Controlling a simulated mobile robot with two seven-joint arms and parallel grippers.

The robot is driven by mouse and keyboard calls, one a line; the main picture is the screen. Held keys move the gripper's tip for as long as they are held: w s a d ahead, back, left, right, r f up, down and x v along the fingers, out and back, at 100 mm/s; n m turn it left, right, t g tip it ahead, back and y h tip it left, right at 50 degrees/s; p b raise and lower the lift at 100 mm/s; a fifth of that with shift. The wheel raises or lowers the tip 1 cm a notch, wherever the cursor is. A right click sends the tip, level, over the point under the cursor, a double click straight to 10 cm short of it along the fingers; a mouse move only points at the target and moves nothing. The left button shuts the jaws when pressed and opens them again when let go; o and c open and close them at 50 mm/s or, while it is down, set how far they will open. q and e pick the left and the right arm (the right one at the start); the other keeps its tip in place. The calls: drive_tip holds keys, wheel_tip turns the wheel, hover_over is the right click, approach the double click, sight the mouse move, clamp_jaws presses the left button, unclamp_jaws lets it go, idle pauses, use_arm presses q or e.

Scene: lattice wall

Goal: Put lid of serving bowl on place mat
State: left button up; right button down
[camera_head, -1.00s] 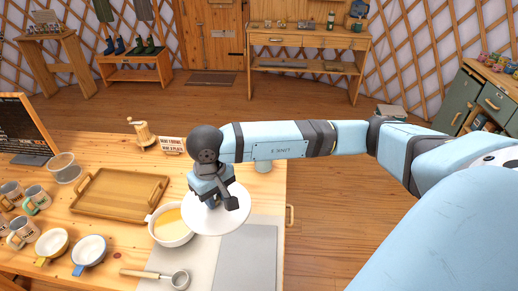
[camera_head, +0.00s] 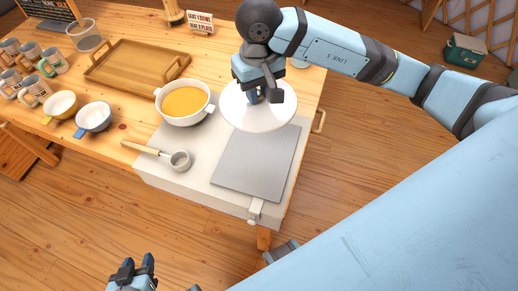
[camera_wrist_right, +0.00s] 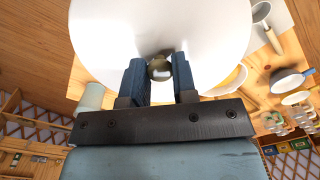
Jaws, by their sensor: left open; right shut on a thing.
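The lid (camera_head: 245,115) is a white round disc. My right gripper (camera_head: 258,96) is shut on its knob (camera_wrist_right: 159,68) and holds it just right of the serving bowl, covering the mat's far edge from the head camera. The lid (camera_wrist_right: 115,35) fills the upper middle of the right wrist view. The white serving bowl (camera_head: 198,116) stands uncovered with orange soup in it. The grey rectangular place mat (camera_head: 255,168) lies bare at the table's front right. My left gripper (camera_head: 134,272) is open and empty at the bottom left, away from the table.
A ladle (camera_head: 179,160) with a wooden handle lies left of the mat. A wooden tray (camera_head: 115,86), two small handled bowls (camera_head: 93,117) and several mugs (camera_head: 55,62) stand further left. A pale cup (camera_head: 300,63) is behind the lid, partly hidden by my arm.

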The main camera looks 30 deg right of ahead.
wheel_tip(320, 180, down, 15)
drive_tip(key=shift+s+f+b, duration=0.15)
drive_tip(key=shift+f+b, duration=0.05)
drive_tip(key=shift+b, duration=0.1)
wheel_tip(320, 180, down, 5)
drive_tip(key=shift+f, duration=0.1)
drive_tip(key=c, duration=1.4)
unclamp_jaws()
drive_tip(key=shift+f+b, duration=0.1)
drive_tip(key=shift+b, duration=0.2)
drive_tip(key=o, duration=0.5)
